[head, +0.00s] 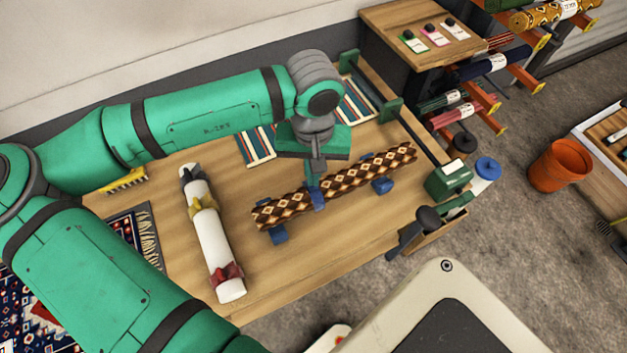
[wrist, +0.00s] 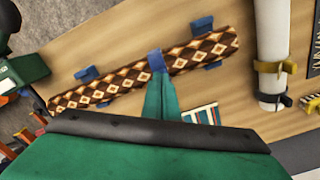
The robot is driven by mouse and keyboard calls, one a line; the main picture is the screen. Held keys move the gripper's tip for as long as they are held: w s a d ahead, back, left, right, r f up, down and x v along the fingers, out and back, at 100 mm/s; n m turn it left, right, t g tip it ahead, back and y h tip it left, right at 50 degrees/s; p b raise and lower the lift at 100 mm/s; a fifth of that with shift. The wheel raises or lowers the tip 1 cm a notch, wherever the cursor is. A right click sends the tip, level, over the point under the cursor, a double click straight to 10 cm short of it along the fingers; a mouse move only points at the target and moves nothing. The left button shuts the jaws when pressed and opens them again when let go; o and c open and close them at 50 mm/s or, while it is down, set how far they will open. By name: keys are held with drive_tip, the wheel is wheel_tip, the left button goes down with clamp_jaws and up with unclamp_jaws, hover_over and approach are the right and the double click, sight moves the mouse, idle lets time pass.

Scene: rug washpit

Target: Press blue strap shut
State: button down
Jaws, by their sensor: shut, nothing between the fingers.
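A rolled rug (head: 352,179) with a brown and cream diamond pattern lies across blue cradles (head: 277,234) on the wooden table. The blue strap (head: 318,199) is at the roll's middle; it also shows in the wrist view (wrist: 156,61). My gripper (head: 314,182) points down over the roll at the strap, fingers shut with nothing between them. In the wrist view its green fingertips (wrist: 158,77) meet the strap's blue piece in the picture; I cannot tell whether they touch. The fingers partly hide the strap, and whether it is closed cannot be seen.
A white roll (head: 208,230) with grey, yellow and red straps lies to the left. A striped textile (head: 257,146) and a yellow brush (head: 124,181) are behind. A green box (head: 448,181) stands by the table's right edge. Bare table lies between the two rolls.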

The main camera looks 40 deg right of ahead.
wheel_tip(320, 180, up, 8)
drive_tip(key=shift+f, duration=0.2)
idle(0.7)
idle(0.5)
